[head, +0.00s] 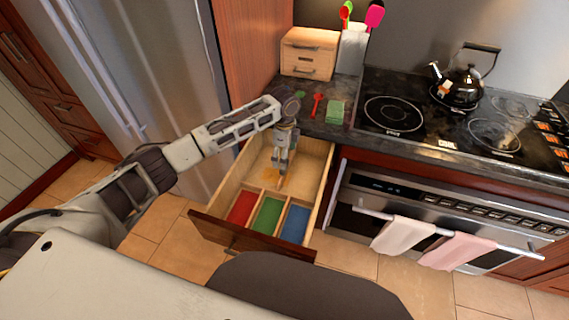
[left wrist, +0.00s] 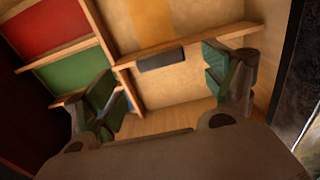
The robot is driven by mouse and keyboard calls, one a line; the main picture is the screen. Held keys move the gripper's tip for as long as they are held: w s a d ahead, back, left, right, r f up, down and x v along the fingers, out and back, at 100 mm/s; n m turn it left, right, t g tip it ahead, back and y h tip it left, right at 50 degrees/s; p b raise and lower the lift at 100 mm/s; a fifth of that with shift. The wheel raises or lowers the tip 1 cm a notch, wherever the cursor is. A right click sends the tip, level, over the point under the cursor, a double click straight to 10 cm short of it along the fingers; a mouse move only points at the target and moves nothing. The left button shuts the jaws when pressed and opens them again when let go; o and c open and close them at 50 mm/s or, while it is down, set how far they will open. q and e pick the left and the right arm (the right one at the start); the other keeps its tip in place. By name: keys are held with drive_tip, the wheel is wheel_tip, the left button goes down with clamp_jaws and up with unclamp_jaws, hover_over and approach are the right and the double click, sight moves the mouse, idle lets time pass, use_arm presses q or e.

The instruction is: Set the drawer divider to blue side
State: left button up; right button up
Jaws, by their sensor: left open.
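The open wooden drawer (head: 321,196) has red (head: 242,207), green (head: 268,214) and blue (head: 294,222) floor sections at its front. A thin wooden divider (left wrist: 195,47) with a dark tab (left wrist: 162,60) crosses the back section in the left wrist view. An orange strip (left wrist: 150,18) lies on the floor to one side of it. In the head view my left gripper (head: 281,170) points down inside the drawer and mostly hides the divider. In the left wrist view its open fingers (left wrist: 158,66) are on either side of the dark tab, with no visible grip. My right gripper is not in view.
The counter behind the drawer holds a wooden box (head: 309,53), a utensil holder (head: 352,48), a red spoon (head: 316,105) and a green block (head: 336,112). The stove with a kettle (head: 459,84) is right. Towels (head: 403,235) hang on the oven handle.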

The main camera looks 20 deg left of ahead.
use_arm(q)
wheel_tip(320, 180, down, 3)
drive_tip(key=shift+f, duration=1)
drive_tip(key=shift+c, duration=1.3)
drive_tip(key=c, duration=1.2)
drive_tip(key=shift+d, duration=0.4)
drive_tip(key=d+p, duration=0.3)
drive_tip(key=d, duration=0.5)
drive_tip(key=shift+s, duration=0.15)
drive_tip(key=shift+d, duration=0.85)
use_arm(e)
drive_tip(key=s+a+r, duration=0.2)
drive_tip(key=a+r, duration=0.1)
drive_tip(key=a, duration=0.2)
